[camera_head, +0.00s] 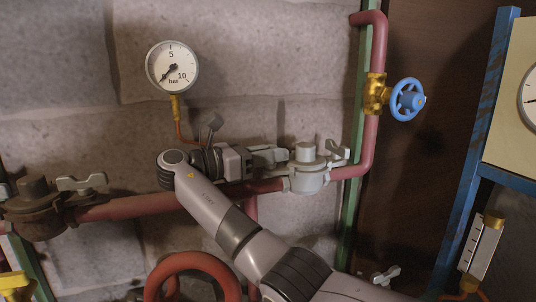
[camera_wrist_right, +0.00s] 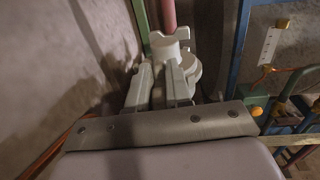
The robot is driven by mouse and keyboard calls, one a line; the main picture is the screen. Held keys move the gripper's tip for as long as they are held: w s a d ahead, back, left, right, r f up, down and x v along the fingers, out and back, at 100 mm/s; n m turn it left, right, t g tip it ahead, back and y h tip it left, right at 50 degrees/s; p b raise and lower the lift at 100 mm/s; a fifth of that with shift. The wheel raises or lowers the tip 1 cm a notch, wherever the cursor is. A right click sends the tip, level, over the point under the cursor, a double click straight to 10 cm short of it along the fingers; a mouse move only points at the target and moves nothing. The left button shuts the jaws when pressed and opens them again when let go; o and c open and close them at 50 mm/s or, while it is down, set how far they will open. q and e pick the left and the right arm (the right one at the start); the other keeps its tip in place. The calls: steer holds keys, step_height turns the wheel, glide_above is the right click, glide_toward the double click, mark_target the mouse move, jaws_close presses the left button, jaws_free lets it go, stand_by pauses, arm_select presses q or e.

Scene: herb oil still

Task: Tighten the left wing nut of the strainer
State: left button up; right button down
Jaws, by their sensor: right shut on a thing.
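The strainer (camera_head: 308,178) is a pale grey-green body with a round cap, set in the red pipe right of centre. Its right wing nut (camera_head: 338,153) stands free on the right side. My right gripper (camera_head: 281,156) reaches in from the left, level with the strainer's left side, and is shut on the left wing nut, mostly hidden by the fingers in the head view. In the right wrist view, the two fingers of my right gripper (camera_wrist_right: 160,84) point at the strainer (camera_wrist_right: 168,48), with little of the nut distinguishable between them. My left gripper is not in view.
A pressure gauge (camera_head: 172,67) hangs above my right wrist. A blue handwheel (camera_head: 407,99) sits on the pipe at the right. A darker rusty fitting (camera_head: 34,208) with a wing nut (camera_head: 80,184) is at far left.

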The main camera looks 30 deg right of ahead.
steer(key=shift+d+m+g, duration=0.1)
steer(key=shift+m+g, duration=0.7)
steer(key=shift+g, duration=0.4)
steer(key=c, duration=1.1)
jaws_free()
steer(key=shift+d, duration=0.1)
